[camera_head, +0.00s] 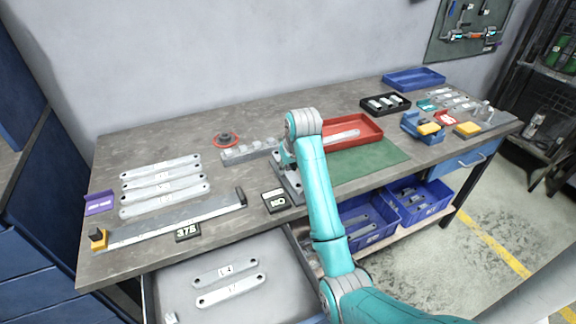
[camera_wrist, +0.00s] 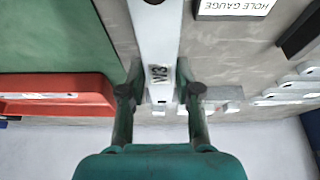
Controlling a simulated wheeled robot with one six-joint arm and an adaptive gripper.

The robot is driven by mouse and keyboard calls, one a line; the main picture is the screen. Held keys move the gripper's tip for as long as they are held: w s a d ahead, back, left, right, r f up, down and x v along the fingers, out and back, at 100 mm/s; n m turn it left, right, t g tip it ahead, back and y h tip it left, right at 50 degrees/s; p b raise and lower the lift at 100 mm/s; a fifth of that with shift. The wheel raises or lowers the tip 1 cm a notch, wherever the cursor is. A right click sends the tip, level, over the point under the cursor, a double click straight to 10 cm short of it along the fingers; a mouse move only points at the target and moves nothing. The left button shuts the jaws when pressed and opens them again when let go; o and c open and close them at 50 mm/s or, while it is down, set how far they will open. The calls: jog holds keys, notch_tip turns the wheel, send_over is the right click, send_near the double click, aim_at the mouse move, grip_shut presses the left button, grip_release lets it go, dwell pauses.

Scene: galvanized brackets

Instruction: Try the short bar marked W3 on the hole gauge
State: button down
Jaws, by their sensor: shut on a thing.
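In the wrist view, a pale grey short bar marked W3 (camera_wrist: 155,40) runs up the picture, with a dark hole at the top edge. My gripper (camera_wrist: 161,90) is shut on it, one finger on each side of the marking. A white label reading HOLE GAUGE (camera_wrist: 236,7) is at the upper right, apart from the bar. In the head view, my arm covers the gripper and most of the held bar. A grey metal fixture (camera_head: 289,186), perhaps the hole gauge, shows partly beside my arm. I cannot tell whether the bar touches it.
A red tray (camera_head: 372,121) with a light bar inside and a green mat (camera_head: 375,163) lie right of my arm. Several long bars (camera_head: 160,185) and a long gauge (camera_head: 175,222) lie left. An open drawer (camera_head: 180,271) holds two bars. Blue bins (camera_head: 425,212) stand below.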

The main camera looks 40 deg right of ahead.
jog(key=shift+f, duration=1.1)
jog(key=shift+r, duration=0.1)
dwell(1.7)
jog(key=shift+r, duration=1.9)
jog(key=shift+f, duration=0.15)
jog(key=shift+f, duration=0.35)
jog(key=shift+f, duration=1.5)
dwell(1.2)
